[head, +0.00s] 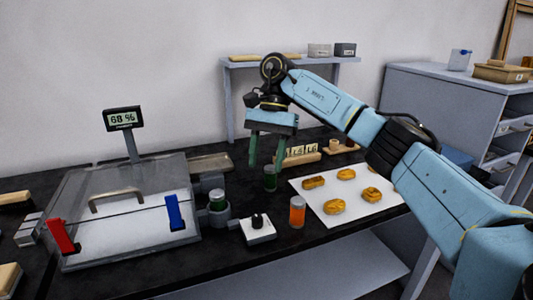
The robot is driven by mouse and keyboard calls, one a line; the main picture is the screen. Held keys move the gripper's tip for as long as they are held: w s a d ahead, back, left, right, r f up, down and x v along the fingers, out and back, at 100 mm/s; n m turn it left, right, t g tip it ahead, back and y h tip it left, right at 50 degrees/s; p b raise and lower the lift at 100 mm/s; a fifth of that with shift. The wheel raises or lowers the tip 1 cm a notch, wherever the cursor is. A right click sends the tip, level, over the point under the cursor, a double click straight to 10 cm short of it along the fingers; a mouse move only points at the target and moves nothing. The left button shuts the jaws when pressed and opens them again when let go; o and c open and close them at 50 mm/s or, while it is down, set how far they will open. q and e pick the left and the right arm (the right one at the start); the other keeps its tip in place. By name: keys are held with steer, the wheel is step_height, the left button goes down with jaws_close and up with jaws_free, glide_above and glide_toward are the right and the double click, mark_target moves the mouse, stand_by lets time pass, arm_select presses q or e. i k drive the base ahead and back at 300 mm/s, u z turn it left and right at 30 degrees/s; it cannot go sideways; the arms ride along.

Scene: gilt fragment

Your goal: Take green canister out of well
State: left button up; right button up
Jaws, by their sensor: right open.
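A second dark green canister (270,179) stands further back and to the right. My right gripper (267,165) points down with its green fingers apart, above and around the top of this second canister; I cannot tell whether they touch it. Nothing is held clear of the table. My left gripper is not in view.
The clear lidded box (120,212) with red and blue clips fills the left. A white block with a black knob (258,228) and an orange jar (297,211) stand in front. A white sheet (358,208) holds several gilt pieces. A display (122,119) reads 68 %.

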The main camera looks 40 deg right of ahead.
mark_target(218, 205)
steer(key=k, duration=1)
